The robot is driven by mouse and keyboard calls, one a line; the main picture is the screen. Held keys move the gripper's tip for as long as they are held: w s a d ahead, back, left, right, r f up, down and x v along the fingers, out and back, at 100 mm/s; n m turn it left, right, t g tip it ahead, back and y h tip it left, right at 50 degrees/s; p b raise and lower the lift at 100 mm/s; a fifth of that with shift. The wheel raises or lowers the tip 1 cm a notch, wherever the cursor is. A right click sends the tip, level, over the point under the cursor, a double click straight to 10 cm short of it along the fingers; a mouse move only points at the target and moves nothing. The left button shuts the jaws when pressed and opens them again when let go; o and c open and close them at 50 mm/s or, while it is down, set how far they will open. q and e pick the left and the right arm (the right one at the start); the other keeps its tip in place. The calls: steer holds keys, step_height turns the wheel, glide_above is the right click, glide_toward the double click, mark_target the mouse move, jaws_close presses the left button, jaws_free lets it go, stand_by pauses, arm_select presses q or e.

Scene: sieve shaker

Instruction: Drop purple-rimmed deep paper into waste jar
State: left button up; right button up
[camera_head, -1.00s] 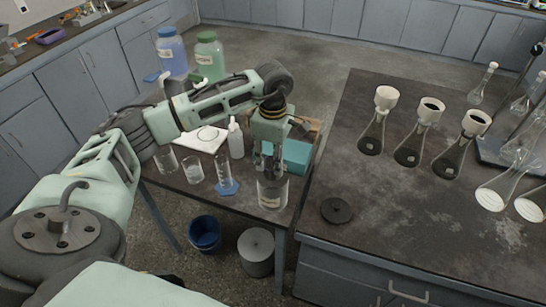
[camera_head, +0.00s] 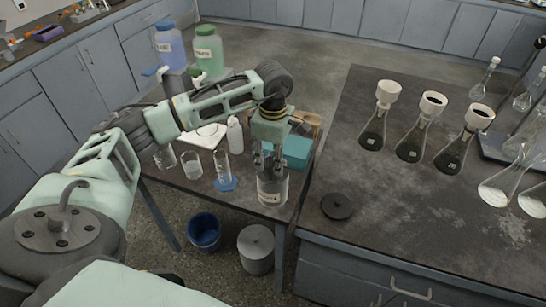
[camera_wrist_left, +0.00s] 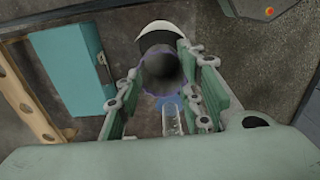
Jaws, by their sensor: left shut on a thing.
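The waste jar (camera_head: 272,190) is a clear glass jar with a pale label, at the front right corner of the small table. My left gripper (camera_head: 268,172) points down at the jar's mouth. In the left wrist view, the purple-rimmed deep paper (camera_wrist_left: 160,70) is a grey hollow with a thin purple edge between the fingers of my left gripper (camera_wrist_left: 165,85), which is shut on it. A white arc shows just beyond the paper. The paper is hard to make out in the head view, and its depth relative to the jar's rim is unclear. My right gripper is not in view.
A teal box (camera_head: 298,150) stands close behind the jar. Glass beakers, a cylinder on a blue base (camera_head: 224,172) and a white bottle (camera_head: 235,136) stand to its left. The bench at right holds a black disc (camera_head: 337,206) and several flasks, some with white funnels (camera_head: 433,104).

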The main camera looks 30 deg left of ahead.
arm_select(q)
steer(key=shift+f, duration=0.1)
steer(key=shift+f+b, duration=0.7)
steer(key=shift+b, duration=0.05)
steer(key=o, duration=0.7)
steer(key=shift+o, duration=0.2)
step_height(320, 180, up, 7)
steer(key=p, duration=0.4)
